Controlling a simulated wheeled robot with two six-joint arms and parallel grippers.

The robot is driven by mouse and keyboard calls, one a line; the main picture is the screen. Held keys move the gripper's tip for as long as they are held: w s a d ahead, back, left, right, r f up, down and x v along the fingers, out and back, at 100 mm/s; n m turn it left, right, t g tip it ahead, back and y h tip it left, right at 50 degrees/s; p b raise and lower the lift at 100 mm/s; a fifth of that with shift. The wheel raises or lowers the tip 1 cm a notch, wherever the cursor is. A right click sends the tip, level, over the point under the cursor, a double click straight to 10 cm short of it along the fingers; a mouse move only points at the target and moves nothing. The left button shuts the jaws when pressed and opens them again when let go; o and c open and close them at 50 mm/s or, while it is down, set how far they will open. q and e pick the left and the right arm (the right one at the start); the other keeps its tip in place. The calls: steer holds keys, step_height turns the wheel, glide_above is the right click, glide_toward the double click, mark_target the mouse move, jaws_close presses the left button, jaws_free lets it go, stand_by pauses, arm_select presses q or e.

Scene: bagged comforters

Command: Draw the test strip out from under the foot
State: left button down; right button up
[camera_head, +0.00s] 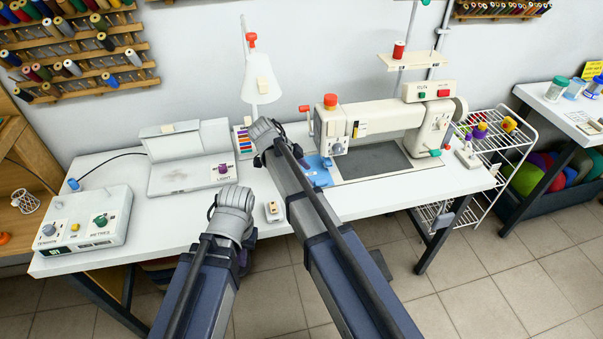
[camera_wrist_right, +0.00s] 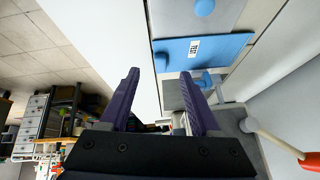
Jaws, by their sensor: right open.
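The sewing machine (camera_head: 375,125) stands on the white table, its needle end to the left. A blue flat piece (camera_head: 318,171) lies at that end, partly behind my right arm. In the right wrist view a blue piece with a white marked label (camera_wrist_right: 204,50) lies just beyond my fingers. I cannot tell whether it is the test strip, and the foot is not clear. My right gripper (camera_wrist_right: 160,75) is open, its two purple fingers apart with nothing held between them. My left arm ends over the table's front edge; its fingers are hidden.
A wire rack (camera_head: 490,150) stands at the right. The table front right of my arms is clear.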

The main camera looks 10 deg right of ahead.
mark_target(316, 182)
steer(key=b+x, duration=0.4)
steer(key=x, duration=0.2)
steer(key=shift+r, duration=0.1)
steer(key=shift+c, duration=0.3)
jaws_close()
stand_by(0.5)
stand_by(0.4)
